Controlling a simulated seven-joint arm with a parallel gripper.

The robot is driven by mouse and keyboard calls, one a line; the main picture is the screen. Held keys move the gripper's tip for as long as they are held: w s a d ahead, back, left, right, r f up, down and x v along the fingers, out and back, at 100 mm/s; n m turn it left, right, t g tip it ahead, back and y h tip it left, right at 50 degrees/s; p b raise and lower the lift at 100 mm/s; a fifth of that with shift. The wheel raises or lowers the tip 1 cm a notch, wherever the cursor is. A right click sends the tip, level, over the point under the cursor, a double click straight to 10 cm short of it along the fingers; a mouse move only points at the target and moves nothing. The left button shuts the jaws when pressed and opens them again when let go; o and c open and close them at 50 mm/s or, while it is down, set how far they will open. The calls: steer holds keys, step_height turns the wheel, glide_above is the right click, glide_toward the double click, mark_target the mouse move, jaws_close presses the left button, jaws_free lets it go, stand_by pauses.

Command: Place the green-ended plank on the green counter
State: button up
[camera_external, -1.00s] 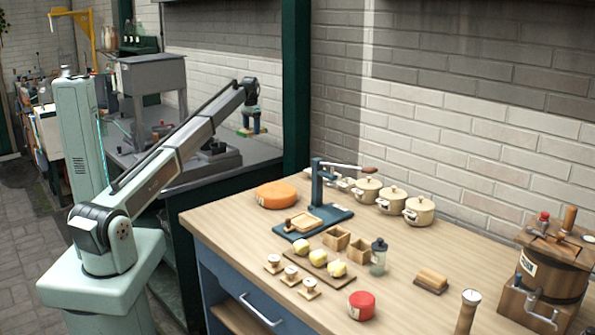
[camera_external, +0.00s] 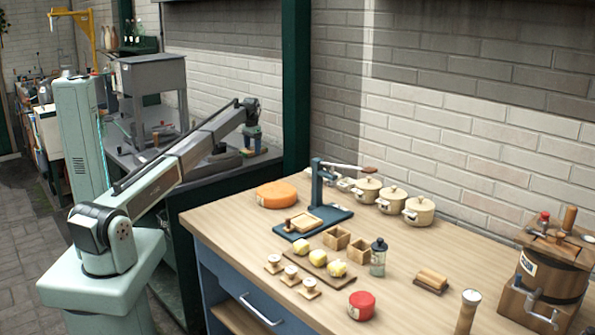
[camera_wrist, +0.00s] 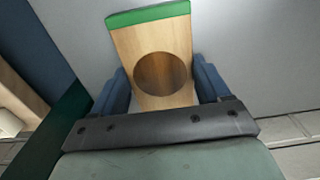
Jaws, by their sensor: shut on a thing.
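My gripper (camera_wrist: 166,85) is shut on the green-ended plank (camera_wrist: 148,38), with one blue finger on each side of it. The plank is pale wood with a green band at its far end and a round dark hole or recess in its middle. In the external view my gripper (camera_external: 251,143) is at the far end of the outstretched arm, low over the grey counter (camera_external: 205,172) behind the wooden table. The plank is small there, and I cannot tell whether it touches the surface. No clearly green counter top shows.
A dark green post (camera_external: 296,90) stands just right of my gripper. A grey box-shaped stand (camera_external: 152,75) is on the counter to the left. The wooden table (camera_external: 440,240) in front holds a blue press (camera_external: 318,190), several lidded pots, an orange cheese wheel (camera_external: 276,195) and small items.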

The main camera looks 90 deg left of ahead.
mark_target(252, 149)
steer(key=o, duration=1.1)
steer(key=shift+f, duration=0.15)
step_height(252, 149, up, 12)
steer(key=shift+r, duration=0.2)
